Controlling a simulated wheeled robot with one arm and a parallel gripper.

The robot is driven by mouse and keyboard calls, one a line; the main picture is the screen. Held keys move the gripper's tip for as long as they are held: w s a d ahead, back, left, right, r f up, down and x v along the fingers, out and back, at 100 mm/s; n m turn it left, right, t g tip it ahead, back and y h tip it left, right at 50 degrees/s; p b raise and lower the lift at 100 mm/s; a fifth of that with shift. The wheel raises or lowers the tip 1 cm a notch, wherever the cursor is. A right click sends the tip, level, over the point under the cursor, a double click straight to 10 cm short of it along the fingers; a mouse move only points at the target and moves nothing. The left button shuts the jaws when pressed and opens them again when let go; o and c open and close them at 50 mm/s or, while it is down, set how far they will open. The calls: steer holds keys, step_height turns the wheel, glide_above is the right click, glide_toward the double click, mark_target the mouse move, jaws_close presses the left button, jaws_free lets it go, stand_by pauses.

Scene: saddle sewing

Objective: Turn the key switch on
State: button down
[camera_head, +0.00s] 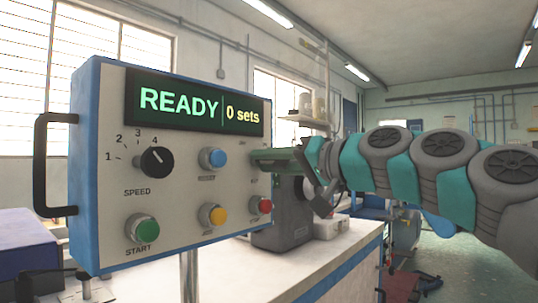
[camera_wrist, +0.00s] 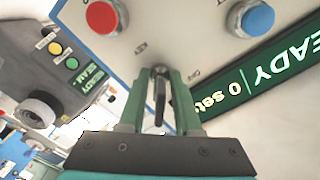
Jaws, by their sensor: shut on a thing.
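The control box (camera_head: 88,170) with a grey-white front panel stands at the left in the head view. Its screen (camera_head: 190,103) is lit and reads "READY" and "0 sets". My gripper (camera_head: 258,156) reaches in from the right, at the panel's right side below the screen. In the wrist view, my gripper's green fingers (camera_wrist: 161,74) converge at the panel and are shut on the dark key of the key switch (camera_wrist: 160,100). The key looks in line with the fingers. In the head view my gripper hides the key.
Close by are a blue button (camera_head: 212,158), a yellow button (camera_head: 212,215) and a red button (camera_head: 260,205). Farther left are a green START button (camera_head: 142,229) and the speed knob (camera_head: 156,161). Another machine (camera_wrist: 85,75) with its own screen shows at the left in the wrist view.

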mark_target(289, 161)
steer(key=shift+m, duration=0.3)
steer(key=c, duration=1)
jaws_free()
steer(key=shift+o, duration=0.2)
steer(key=b+v, duration=0.1)
steer(key=v, duration=0.6)
steer(key=shift+s+d, duration=0.25)
steer(key=shift+d, duration=0.05)
